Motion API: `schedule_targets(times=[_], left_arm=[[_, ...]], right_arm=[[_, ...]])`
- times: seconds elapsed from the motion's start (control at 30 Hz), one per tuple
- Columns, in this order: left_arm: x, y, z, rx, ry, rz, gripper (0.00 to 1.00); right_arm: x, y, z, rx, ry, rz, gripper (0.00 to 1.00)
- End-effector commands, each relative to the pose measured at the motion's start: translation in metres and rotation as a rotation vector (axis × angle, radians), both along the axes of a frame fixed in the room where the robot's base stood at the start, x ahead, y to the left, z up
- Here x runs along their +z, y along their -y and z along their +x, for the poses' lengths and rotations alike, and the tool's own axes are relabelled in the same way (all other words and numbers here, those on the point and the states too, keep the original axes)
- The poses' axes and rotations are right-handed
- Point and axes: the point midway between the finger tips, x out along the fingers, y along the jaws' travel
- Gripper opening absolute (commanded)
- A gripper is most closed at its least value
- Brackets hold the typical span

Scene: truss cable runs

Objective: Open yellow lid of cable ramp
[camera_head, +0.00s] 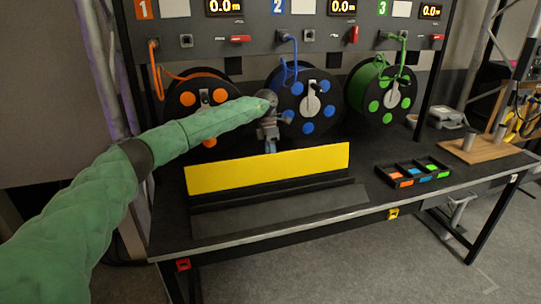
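The yellow lid (268,168) of the cable ramp is a long flat panel standing raised at a steep tilt, its yellow face toward me. The dark ramp base (280,212) lies on the table in front of and below it. My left arm, in a green sleeve, reaches in from the left. Its gripper (270,143) points down just behind the lid's top edge, near the middle. The fingertips are small and partly hidden by the lid, so I cannot tell whether they touch it or are open. My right gripper is not in view.
Behind stand an orange-marked reel (188,98), a blue-marked reel (305,112) and a green-marked reel (375,104) below a numbered panel. My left gripper is close to the blue one. A black tray (409,184) with coloured pieces and a wooden board (487,148) sit right.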

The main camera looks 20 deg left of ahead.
Motion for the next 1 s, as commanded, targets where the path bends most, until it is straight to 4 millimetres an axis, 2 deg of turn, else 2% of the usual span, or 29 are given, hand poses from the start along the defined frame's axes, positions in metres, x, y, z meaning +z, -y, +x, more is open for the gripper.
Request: schedule_targets(times=[0.2,0.33,0.47,0.63,0.8,1.0], left_arm=[[0.005,-0.004,0.003,0.007,0.007,0.001,0.33],[0.016,-0.006,0.005,0.009,0.008,0.001,0.33],[0.034,-0.009,0.010,0.008,0.009,0.001,0.33],[0.060,-0.013,0.016,0.008,0.009,0.001,0.33],[0.074,-0.014,0.019,0.004,0.005,0.001,0.33],[0.077,-0.014,0.020,0.001,0.003,0.001,0.33]], right_arm=[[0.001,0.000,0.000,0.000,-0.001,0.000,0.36],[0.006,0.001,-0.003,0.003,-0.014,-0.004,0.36],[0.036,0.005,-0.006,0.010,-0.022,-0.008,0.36],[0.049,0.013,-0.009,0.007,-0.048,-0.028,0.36],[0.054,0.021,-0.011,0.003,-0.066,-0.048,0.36],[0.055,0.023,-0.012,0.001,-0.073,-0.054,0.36]])
